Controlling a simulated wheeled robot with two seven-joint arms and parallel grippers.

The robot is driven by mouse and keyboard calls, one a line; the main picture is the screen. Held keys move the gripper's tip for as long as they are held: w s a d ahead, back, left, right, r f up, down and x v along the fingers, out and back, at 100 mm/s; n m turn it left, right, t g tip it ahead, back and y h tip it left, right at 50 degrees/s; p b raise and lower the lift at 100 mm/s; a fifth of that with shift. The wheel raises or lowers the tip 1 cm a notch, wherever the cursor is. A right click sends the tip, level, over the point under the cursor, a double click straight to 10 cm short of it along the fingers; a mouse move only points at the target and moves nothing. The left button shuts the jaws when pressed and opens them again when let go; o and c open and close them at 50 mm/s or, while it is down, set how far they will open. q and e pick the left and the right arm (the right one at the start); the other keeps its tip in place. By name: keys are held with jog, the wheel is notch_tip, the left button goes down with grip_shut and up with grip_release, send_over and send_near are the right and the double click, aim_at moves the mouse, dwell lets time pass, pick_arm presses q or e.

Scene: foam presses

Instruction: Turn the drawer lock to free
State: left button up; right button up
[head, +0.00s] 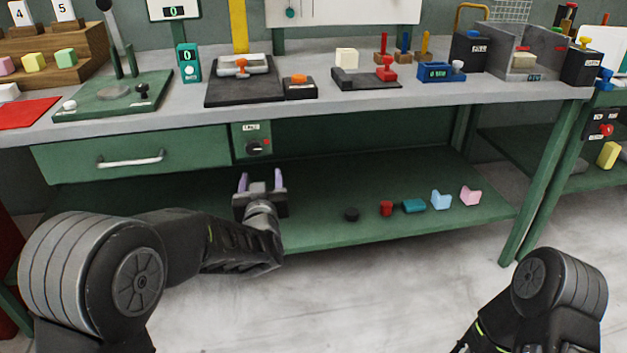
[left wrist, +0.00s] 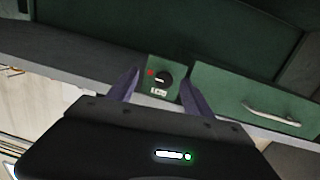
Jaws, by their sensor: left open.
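The drawer lock is a dark knob (head: 254,148) on a small green panel (head: 240,141) just right of the drawer. A red dot sits beside the knob, and the panel has a white label. The green drawer (head: 75,161) has a silver handle (head: 130,160) and looks shut. My left gripper (head: 261,180) is open and empty, below and in front of the panel. In the left wrist view the knob (left wrist: 163,78) shows between the two open purple fingers (left wrist: 158,92), apart from them. The knob's exact setting is too small to tell. My right gripper is not in view.
The grey bench top (head: 210,110) carries presses and small blocks above the drawer. The green lower shelf (head: 330,225) holds several small coloured pieces, including a red one (head: 386,208), to the right of my left gripper. The space in front of the panel looks clear.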

aim_at(254, 150)
pick_arm(q)
jog(key=shift+w+a+r+y, duration=0.1)
jog(key=shift+a+r+y, duration=0.25)
jog(key=shift+r, duration=0.25)
jog(key=shift+a+r+y, duration=0.25)
jog(key=shift+r+y, duration=0.1)
jog(key=shift+r, duration=0.25)
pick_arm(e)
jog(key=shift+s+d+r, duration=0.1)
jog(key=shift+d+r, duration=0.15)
pick_arm(q)
jog(key=b+x, duration=0.1)
jog(key=x, duration=0.6)
jog(key=shift+w+r, duration=0.1)
jog(key=shift+w, duration=0.3)
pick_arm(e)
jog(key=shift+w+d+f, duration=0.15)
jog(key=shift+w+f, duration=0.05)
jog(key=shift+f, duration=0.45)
